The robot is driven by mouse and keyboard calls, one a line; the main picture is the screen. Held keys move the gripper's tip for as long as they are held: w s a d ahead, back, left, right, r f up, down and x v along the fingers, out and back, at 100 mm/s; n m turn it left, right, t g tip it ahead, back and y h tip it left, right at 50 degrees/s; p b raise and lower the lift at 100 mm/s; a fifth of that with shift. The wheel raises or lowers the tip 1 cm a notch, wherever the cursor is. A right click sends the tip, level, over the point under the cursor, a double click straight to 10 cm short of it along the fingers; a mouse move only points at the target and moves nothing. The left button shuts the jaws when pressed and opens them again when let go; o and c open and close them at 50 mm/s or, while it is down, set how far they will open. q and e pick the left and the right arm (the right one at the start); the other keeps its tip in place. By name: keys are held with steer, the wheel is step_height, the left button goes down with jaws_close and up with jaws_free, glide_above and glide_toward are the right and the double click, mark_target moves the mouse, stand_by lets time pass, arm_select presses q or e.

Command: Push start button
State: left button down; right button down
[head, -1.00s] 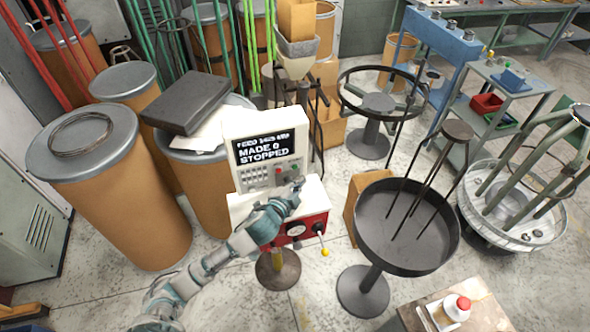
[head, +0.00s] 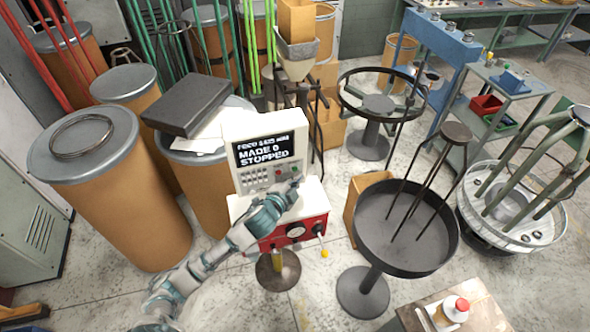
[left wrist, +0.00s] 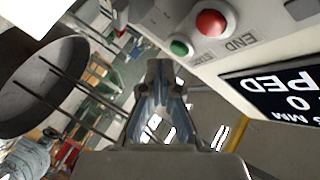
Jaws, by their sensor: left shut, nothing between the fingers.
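The coiler's white control panel (head: 262,132) stands in the middle of the head view; its screen (head: 265,149) reads "MADE 0 STOPPED". In the left wrist view, a green button (left wrist: 181,47) and a larger red button (left wrist: 212,22) sit on the panel, with the screen (left wrist: 280,92) to their right. My left gripper (head: 296,183) is in front of the panel's lower right side. Its fingers (left wrist: 167,72) are shut and empty, just below the green button in the wrist view. I cannot tell whether they touch the panel. My right gripper is not in view.
The red and white machine base (head: 308,228) has a lever with a yellow knob (head: 325,254). A dark round pan on a stand (head: 372,262) is to the right. Brown drums (head: 130,205) stand to the left. A small table with a red-capped bottle (head: 455,308) is at the lower right.

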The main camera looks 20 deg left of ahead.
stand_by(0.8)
arm_select(q)
steer(key=shift+w+a+p, duration=0.2)
steer(key=shift+w+p, duration=0.1)
steer(key=shift+p, duration=0.1)
steer(key=shift+w+a+r, duration=0.1)
steer(key=shift+w+a, duration=0.15)
steer(key=shift+w, duration=0.05)
stand_by(0.6)
steer(key=shift+d+p, duration=0.1)
steer(key=shift+p, duration=0.2)
steer(key=shift+s+d+p, duration=0.35)
steer(key=shift+s, duration=0.3)
